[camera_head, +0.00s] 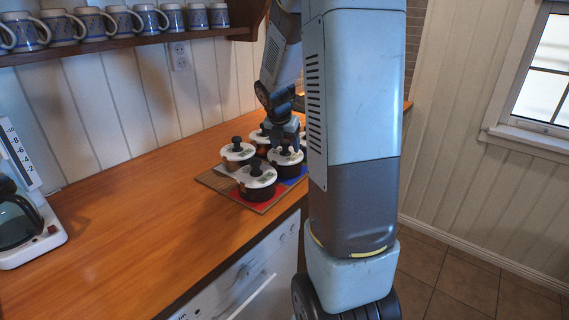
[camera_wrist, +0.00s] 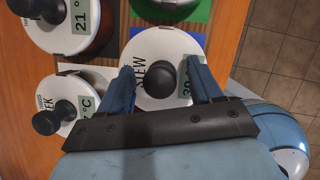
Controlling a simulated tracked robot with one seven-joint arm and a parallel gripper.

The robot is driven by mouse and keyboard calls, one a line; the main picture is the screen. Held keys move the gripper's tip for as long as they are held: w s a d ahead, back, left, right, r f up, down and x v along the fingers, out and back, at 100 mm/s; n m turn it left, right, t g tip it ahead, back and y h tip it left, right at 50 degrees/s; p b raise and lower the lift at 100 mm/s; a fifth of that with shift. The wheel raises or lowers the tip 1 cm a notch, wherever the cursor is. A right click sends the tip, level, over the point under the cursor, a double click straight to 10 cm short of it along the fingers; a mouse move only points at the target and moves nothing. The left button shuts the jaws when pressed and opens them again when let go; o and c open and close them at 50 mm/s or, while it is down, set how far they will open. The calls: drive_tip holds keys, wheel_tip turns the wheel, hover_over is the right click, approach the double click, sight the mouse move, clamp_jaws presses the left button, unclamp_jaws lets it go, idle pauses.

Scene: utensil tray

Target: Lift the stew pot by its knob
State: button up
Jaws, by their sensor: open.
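The stew pot (camera_wrist: 150,47) has a white lid lettered STEW, a green temperature label and a round black knob (camera_wrist: 161,79). In the head view the stew pot (camera_head: 287,169) appears to be the dark-bodied one under my gripper (camera_head: 285,148). In the wrist view my gripper (camera_wrist: 161,72) is open, with one blue finger on each side of the knob. Gaps show between the fingers and the knob, and neither finger visibly touches it. The gripper's height relative to the knob is hard to tell. The lid's near part is hidden behind the gripper.
Several similar lidded pots stand close by, including one at the front (camera_head: 257,183) and one at left (camera_head: 237,154). They stand on a multicoloured mat (camera_head: 211,180) near the counter's edge. A coffee maker (camera_head: 28,228) stands far left. The counter (camera_head: 130,205) between is clear.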

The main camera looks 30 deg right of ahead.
drive_tip(key=shift+c, duration=0.4)
clamp_jaws()
